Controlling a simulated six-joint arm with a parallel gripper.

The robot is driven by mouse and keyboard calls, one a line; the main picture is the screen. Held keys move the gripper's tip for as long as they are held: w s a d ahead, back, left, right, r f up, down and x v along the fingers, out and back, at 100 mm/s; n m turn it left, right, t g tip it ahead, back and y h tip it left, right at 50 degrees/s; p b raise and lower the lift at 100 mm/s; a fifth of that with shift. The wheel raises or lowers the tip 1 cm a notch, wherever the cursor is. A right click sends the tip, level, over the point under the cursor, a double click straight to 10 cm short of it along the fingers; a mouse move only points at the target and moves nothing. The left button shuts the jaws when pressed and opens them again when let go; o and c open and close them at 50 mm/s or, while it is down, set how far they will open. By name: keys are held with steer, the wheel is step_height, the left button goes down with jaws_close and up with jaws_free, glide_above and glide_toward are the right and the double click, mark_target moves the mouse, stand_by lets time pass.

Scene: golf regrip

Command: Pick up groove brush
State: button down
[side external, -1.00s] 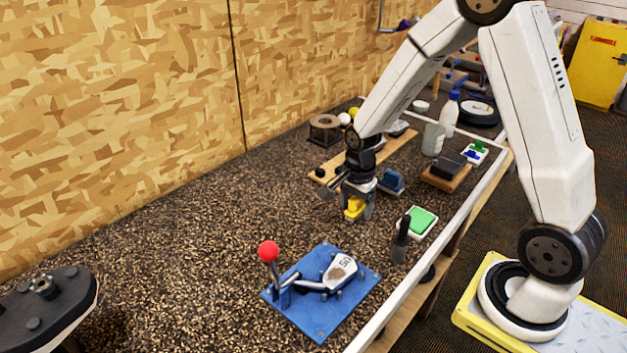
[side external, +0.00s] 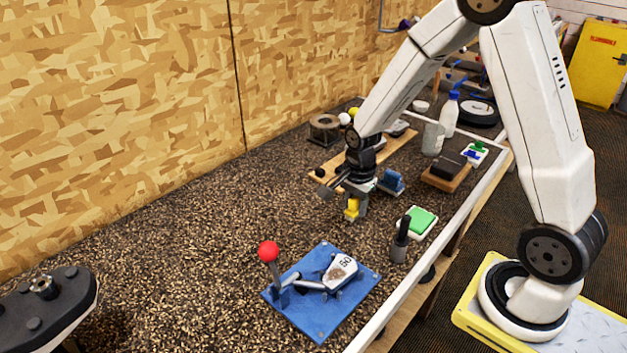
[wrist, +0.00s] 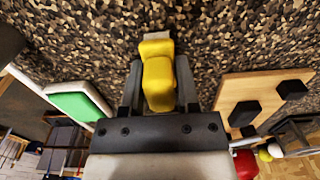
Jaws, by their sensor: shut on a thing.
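The groove brush (side external: 352,207) is a small yellow block-like piece with a grey end. My gripper (side external: 354,213) points down at the speckled bench top and is shut on it. In the wrist view the yellow brush (wrist: 158,82) lies between the two grey fingers of my gripper (wrist: 158,90), with its greyish far end past the fingertips. The brush is at or just above the bench top; I cannot tell whether it touches.
A green-topped pad (side external: 421,221) and a dark holder (side external: 399,243) stand to the right. A blue fixture plate (side external: 310,318) with a club head and red-knobbed lever lies in front. A blue block (side external: 391,182) and a wooden board (side external: 393,152) are behind. Open bench lies left.

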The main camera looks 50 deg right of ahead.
steer(key=shift+r, duration=4.95)
steer(key=c, duration=1)
jaws_free()
steer(key=shift+c, duration=0.2)
jaws_close()
steer(key=shift+s+d, duration=0.25)
steer(key=shift+s, duration=0.05)
steer(key=s+d, duration=0.6)
steer(key=s, duration=0.6)
steer(key=shift+f, duration=0.4)
